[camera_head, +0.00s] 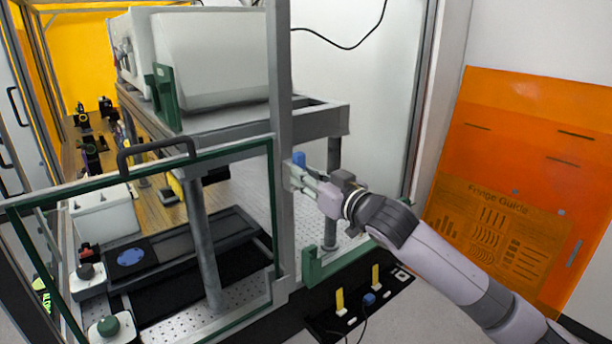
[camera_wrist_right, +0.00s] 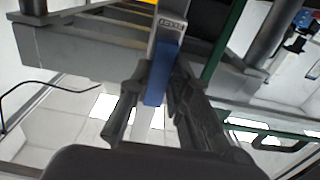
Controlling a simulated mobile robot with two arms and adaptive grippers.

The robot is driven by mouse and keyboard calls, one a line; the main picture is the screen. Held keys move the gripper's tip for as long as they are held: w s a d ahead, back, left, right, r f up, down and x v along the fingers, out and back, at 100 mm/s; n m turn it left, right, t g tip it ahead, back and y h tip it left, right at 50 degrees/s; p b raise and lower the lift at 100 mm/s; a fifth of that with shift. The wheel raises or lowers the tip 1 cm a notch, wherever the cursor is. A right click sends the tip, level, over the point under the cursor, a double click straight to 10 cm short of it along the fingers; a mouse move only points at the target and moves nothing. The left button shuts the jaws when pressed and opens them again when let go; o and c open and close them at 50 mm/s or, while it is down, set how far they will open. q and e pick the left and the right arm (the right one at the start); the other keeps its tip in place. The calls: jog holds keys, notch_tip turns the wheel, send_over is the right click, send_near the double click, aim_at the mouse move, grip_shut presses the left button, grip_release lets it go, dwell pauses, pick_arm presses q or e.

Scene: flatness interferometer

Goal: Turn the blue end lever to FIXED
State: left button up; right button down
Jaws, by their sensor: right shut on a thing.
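The blue end lever (camera_head: 299,159) shows as a small blue piece at the frame's grey upright post in the head view. In the right wrist view the blue lever (camera_wrist_right: 158,75) stands between my fingers, below a pale plate with a small dark label (camera_wrist_right: 172,22) too small to read surely. My right gripper (camera_head: 300,178) reaches in from the right at the post, and it also shows in the right wrist view (camera_wrist_right: 155,95). It is shut on the lever, whose lower part is partly hidden by the fingers. My left gripper is out of view.
A green-edged door frame with a dark handle (camera_head: 157,152) stands left of the post. A green bracket (camera_head: 325,264) sits low beside my right arm. An orange Fringe Guide panel (camera_head: 500,230) leans at the right. A black floor strip (camera_head: 350,318) has yellow pieces and a cable.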

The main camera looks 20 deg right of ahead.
jog(key=shift+n, duration=0.4)
jog(key=shift+s+a+f+n+p, duration=0.2)
jog(key=shift+n+p, duration=0.7)
jog(key=shift+n, duration=1.85)
jog(key=shift+s+a+f+n+p, duration=0.1)
jog(key=shift+a+f+n+p, duration=0.55)
jog(key=shift+n, duration=2.15)
jog(key=shift+s+a+f+n+p, duration=0.1)
jog(key=shift+n+p, duration=1)
jog(key=shift+n, duration=1.65)
jog(key=c, duration=1.5)
grip_release()
jog(key=shift+w, duration=0.1)
